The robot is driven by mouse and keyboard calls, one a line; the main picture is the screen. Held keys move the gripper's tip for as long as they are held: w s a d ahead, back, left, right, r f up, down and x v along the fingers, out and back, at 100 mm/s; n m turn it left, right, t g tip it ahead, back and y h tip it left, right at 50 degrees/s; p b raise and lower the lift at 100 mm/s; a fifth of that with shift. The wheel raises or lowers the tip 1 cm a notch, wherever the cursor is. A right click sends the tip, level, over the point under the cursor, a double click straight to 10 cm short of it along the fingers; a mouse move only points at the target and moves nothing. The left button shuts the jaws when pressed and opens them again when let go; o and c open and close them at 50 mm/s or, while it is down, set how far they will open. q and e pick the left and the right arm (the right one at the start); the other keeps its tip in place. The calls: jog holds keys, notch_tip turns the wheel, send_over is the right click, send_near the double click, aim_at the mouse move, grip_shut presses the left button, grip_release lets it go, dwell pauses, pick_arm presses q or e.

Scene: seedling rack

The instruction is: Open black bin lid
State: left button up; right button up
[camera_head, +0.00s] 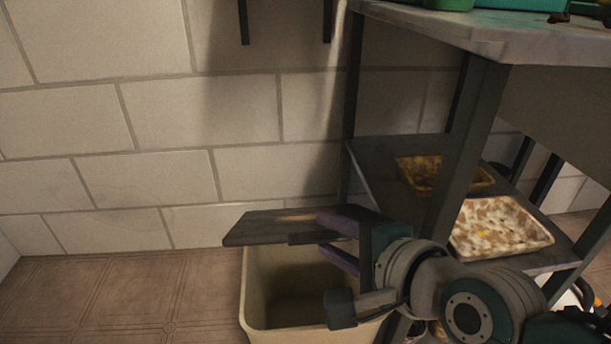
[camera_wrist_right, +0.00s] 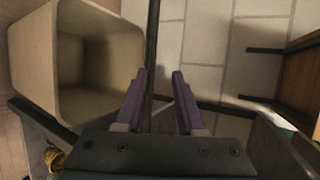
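The cream bin (camera_head: 262,328) stands on the floor at the lower middle of the head view, beside the shelf. Its mouth is uncovered at the front, and the inside looks empty. Its dark lid (camera_head: 275,229) is raised above the bin, roughly level. In the right wrist view the bin (camera_wrist_right: 28,60) is at left and the lid (camera_wrist_right: 153,50) shows edge-on as a thin dark strip. My right gripper (camera_wrist_right: 160,75) is open, its purple fingers on either side of the lid. The lid lies nearer the left finger; I cannot tell whether they touch. My left gripper is out of view.
A metal rack (camera_head: 463,150) stands close on the right, over and beside my right arm. Its lower shelf holds a yellow tray (camera_head: 479,186) and a speckled pale tray (camera_head: 500,228). A tiled wall (camera_head: 170,120) is behind. The floor (camera_head: 110,300) at left is clear.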

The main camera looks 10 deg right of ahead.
jog(key=p+v, duration=0.4)
jog(key=v, duration=0.5)
